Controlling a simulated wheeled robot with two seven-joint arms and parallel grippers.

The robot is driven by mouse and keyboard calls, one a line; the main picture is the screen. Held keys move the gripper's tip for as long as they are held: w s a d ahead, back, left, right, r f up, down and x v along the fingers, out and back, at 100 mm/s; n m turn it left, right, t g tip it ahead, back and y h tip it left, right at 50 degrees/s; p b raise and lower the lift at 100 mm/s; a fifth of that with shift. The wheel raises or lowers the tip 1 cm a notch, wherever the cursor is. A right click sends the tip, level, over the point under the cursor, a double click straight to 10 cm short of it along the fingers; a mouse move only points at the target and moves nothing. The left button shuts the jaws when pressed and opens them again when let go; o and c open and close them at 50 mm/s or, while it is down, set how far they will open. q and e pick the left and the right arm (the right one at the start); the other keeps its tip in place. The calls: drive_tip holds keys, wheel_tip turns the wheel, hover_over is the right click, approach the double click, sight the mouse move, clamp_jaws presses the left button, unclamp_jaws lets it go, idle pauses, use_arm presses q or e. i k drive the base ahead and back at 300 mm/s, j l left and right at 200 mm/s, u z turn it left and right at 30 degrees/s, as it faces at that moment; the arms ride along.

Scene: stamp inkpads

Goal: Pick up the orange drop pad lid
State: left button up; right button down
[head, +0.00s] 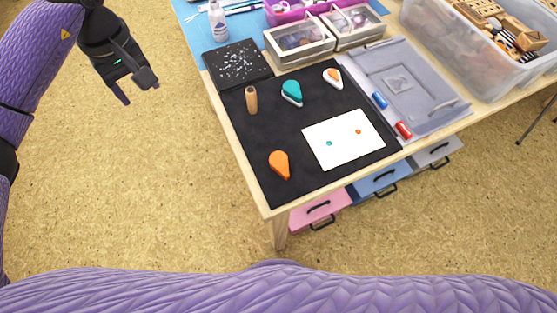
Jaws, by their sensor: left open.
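The orange drop pad lid (280,164) is a flat, all-orange teardrop lying on the black mat (290,140), near its front left edge. An orange and white drop pad (333,77) lies farther back on the mat. A teal drop pad (291,91) with a pale lower edge is to its left. My left gripper (138,92) is open and empty, over the floor left of the table, well away from the lid. My right gripper is not in view.
A wooden stamp (251,100) stands on the mat. A speckled black square (238,64), tins (300,42) and a clear bin (475,45) are behind. The mat around the lid is clear.

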sight(277, 161)
drive_tip(key=k+l+z, duration=0.15)
drive_tip(key=z, duration=0.25)
drive_tip(key=k+l+z, duration=0.25)
drive_tip(key=z, duration=0.15)
